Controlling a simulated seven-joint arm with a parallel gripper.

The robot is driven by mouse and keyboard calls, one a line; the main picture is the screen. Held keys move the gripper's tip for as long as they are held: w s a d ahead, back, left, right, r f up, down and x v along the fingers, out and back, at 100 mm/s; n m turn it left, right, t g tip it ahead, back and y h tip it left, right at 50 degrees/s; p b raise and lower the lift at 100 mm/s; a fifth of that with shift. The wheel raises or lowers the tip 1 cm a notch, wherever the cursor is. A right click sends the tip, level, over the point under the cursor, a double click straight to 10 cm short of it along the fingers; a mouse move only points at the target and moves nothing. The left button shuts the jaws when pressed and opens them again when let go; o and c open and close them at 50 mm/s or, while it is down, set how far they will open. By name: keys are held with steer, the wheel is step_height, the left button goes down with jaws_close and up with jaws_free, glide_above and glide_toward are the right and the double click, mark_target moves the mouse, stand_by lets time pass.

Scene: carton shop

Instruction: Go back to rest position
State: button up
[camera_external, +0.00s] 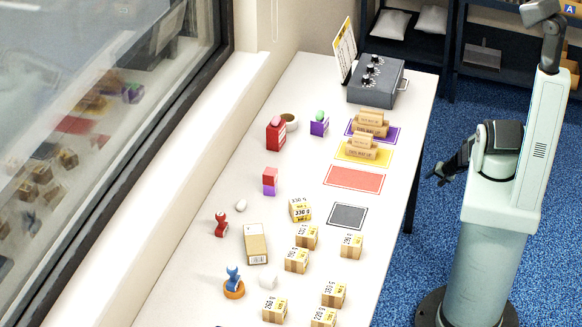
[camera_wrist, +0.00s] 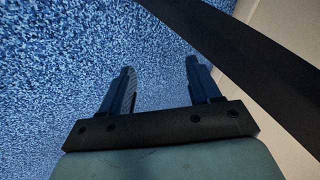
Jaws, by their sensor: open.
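My gripper (camera_external: 441,174) hangs beside the right edge of the white table (camera_external: 297,165), over the blue carpet and close to my own base. In the wrist view my gripper (camera_wrist: 160,82) shows two dark fingers spread apart, with nothing between them. The blue carpet lies beyond the fingers, and a dark bar with a beige surface crosses the upper right. My arm is folded close to its column in the external view.
Several small cartons (camera_external: 307,237) stand on the near half of the table. Stacked packages lie on purple and yellow mats (camera_external: 379,158) farther back, with bare red (camera_external: 354,180) and grey (camera_external: 347,216) mats nearer. A grey box with knobs (camera_external: 376,83) stands at the far end.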

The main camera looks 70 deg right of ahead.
steer(key=w+a+n+g+y, duration=0.1)
steer(key=w+a+n+y, duration=0.25)
steer(key=a, duration=0.85)
steer(key=w+a+r+n+g+y, duration=0.15)
steer(key=w+a, duration=0.25)
steer(key=a, duration=0.7)
steer(key=w+a+f+n+g+y, duration=0.1)
steer(key=w+a+n+y, duration=0.2)
steer(key=a, duration=0.9)
steer(key=s+a+r+n+g+h, duration=0.2)
steer(key=s+a+r+n+g, duration=0.2)
steer(key=s+a, duration=0.3)
steer(key=s+a+r+n+g+h, duration=0.1)
steer(key=s+a+r+n+g, duration=0.4)
steer(key=a, duration=0.8)
steer(key=shift+s+a+n+h, duration=0.15)
steer(key=shift+s+n+h, duration=0.2)
steer(key=shift+s, duration=0.65)
steer(key=shift+r, duration=0.1)
